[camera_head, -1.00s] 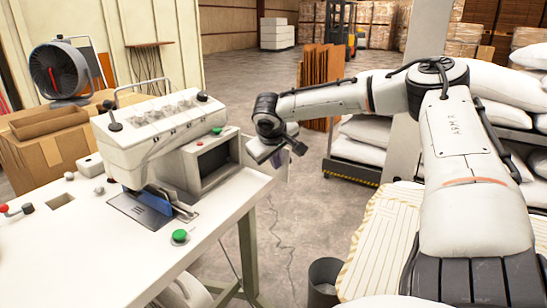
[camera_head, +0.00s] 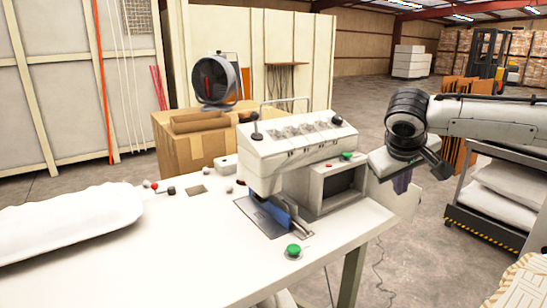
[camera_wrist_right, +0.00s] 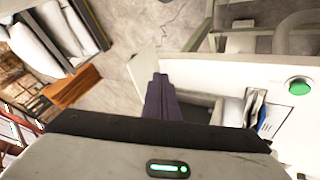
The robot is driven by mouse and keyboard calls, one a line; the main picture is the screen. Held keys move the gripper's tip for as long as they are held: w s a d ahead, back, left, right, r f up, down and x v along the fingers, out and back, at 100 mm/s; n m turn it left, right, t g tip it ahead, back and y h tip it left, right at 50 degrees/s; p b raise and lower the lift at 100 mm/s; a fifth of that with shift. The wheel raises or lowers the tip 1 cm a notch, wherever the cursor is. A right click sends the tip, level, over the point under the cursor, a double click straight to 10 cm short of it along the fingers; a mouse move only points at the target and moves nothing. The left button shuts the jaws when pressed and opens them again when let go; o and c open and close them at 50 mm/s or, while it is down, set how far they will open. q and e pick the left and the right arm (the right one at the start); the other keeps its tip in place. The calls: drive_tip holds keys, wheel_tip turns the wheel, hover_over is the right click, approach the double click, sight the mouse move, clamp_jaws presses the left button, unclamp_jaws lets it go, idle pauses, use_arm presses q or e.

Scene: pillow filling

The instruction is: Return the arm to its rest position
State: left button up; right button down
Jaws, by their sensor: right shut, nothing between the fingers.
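My right gripper (camera_head: 402,184) hangs in free air at the right end of the sewing machine, its dark fingers pointing down. It is shut and empty. In the right wrist view its dark purple fingers (camera_wrist_right: 160,98) are together, with nothing between them. My right arm (camera_head: 490,118) reaches in from the right edge of the head view. My left gripper and arm are not in view.
A white sewing machine (camera_head: 290,150) with a green button (camera_head: 293,251) stands on the white table (camera_head: 190,265). A white pillow (camera_head: 65,222) lies at the table's left. A pillow rack (camera_head: 505,190) stands at right.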

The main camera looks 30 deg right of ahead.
drive_tip(key=shift+f, duration=0.1)
drive_tip(key=s+a+f+n+y, duration=0.1)
drive_tip(key=s+a+f+n, duration=0.2)
drive_tip(key=f, duration=0.6)
drive_tip(key=s+a+f+g+y, duration=0.1)
drive_tip(key=s+a+f+y, duration=0.2)
drive_tip(key=f, duration=0.6)
drive_tip(key=s+a+f+n, duration=0.25)
drive_tip(key=a+f, duration=0.25)
drive_tip(key=f, duration=0.4)
drive_tip(key=s+a+f+y, duration=0.1)
drive_tip(key=s+a+f, duration=0.15)
drive_tip(key=a, duration=0.55)
drive_tip(key=s+a+f+t+y, duration=0.1)
drive_tip(key=s+a, duration=0.2)
drive_tip(key=a, duration=0.5)
drive_tip(key=s+a+f+y, duration=0.1)
drive_tip(key=s+a+f, duration=0.15)
drive_tip(key=a, duration=0.55)
drive_tip(key=w+a+f+t+y, duration=0.2)
drive_tip(key=w+a+f+t, duration=0.1)
drive_tip(key=f, duration=0.8)
drive_tip(key=shift+a+f+t, duration=0.2)
drive_tip(key=shift+a+t, duration=0.65)
drive_tip(key=shift+t, duration=0.35)
drive_tip(key=shift+w+n, duration=0.1)
drive_tip(key=shift+n, duration=0.15)
